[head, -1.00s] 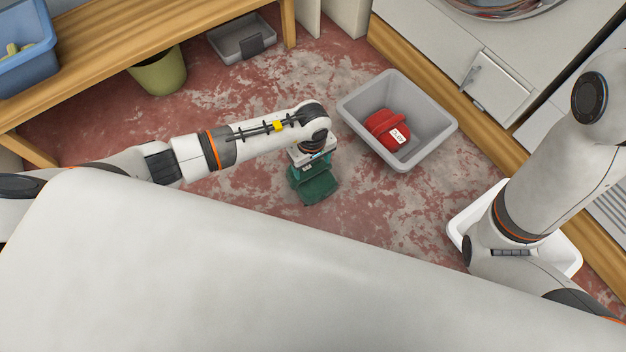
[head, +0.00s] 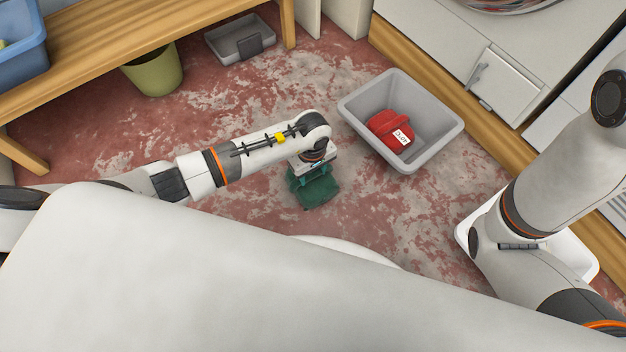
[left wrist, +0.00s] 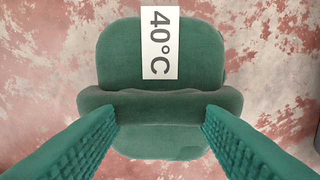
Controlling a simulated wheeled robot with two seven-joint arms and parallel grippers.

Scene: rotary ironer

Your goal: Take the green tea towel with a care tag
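The green tea towel (head: 318,193) is a folded bundle on the red and grey floor, below my left gripper (head: 312,172). In the left wrist view the towel (left wrist: 160,103) shows a thick raised fold across its middle. A white care tag (left wrist: 160,42) reading "40°C" lies on its far part. My left gripper (left wrist: 160,112) has its teal ribbed fingers wide apart, with the tips over the fold, which reaches out past both of them. Whether they touch it I cannot tell. My right gripper is out of view.
A grey bin (head: 437,150) holding a red bundle (head: 390,131) with a white tag stands to the right of the towel. A white tub (head: 585,262) is partly behind my right arm. A wooden bench (head: 150,38), olive bucket (head: 155,72) and grey tray (head: 240,40) are at the back left.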

